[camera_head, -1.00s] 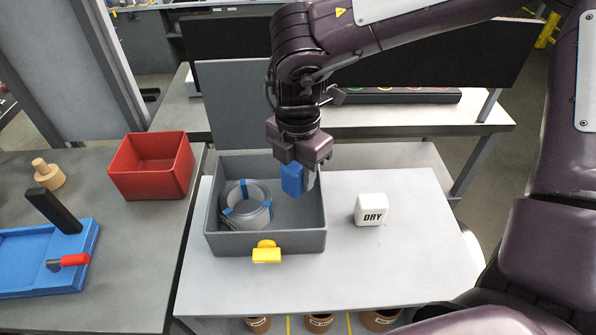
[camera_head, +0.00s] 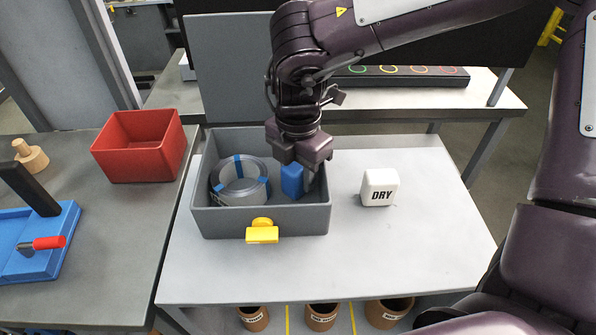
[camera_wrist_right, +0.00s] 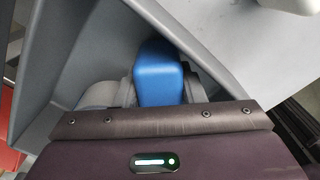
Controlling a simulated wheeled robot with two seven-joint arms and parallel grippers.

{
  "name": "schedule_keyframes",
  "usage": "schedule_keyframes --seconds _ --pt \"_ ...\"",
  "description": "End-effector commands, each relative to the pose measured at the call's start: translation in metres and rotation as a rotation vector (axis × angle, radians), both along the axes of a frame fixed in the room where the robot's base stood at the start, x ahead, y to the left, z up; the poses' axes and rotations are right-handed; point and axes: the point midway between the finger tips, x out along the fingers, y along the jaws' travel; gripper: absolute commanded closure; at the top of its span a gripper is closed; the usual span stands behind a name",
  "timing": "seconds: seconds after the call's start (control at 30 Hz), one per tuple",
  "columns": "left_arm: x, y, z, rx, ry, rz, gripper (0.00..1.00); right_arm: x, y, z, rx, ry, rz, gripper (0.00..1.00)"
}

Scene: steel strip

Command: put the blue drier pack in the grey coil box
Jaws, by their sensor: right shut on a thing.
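The blue drier pack (camera_head: 292,181) is between the fingers of my right gripper (camera_head: 303,182), which is shut on it. It is inside the right part of the grey coil box (camera_head: 285,222), below the rim in the head view. Whether it touches the box floor is hidden. A steel coil (camera_head: 240,184) with blue bands lies in the left part of the box, beside the pack. In the right wrist view the pack (camera_wrist_right: 158,76) shows between the fingers, with the box wall (camera_wrist_right: 62,55) around it. The box lid stands open behind. My left gripper is not in view.
A white block marked DRY (camera_head: 380,188) stands on the table (camera_head: 400,250) right of the box. A yellow latch (camera_head: 262,232) is on the box front. A red bin (camera_head: 140,147) and a blue tray (camera_head: 30,240) are on the left bench.

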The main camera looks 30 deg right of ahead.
Motion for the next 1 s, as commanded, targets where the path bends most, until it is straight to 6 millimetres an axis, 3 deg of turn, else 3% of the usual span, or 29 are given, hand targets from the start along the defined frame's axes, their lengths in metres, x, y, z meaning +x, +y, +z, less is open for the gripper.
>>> schedule_keyframes --seconds 0.77,0.8,0.93,1.0 --pt "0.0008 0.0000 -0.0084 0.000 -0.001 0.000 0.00 0.0003 0.0001 -0.0066 0.000 -0.001 0.000 0.88" --pt "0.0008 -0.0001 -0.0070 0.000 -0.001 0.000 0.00 0.0003 0.0001 -0.0053 0.000 -0.001 0.000 0.59" --pt "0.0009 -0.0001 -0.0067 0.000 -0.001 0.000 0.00 0.0003 0.0001 -0.0052 0.000 -0.001 0.000 0.42" --pt "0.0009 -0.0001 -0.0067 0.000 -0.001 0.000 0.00 0.0002 0.0001 -0.0053 0.000 -0.001 0.000 0.38"
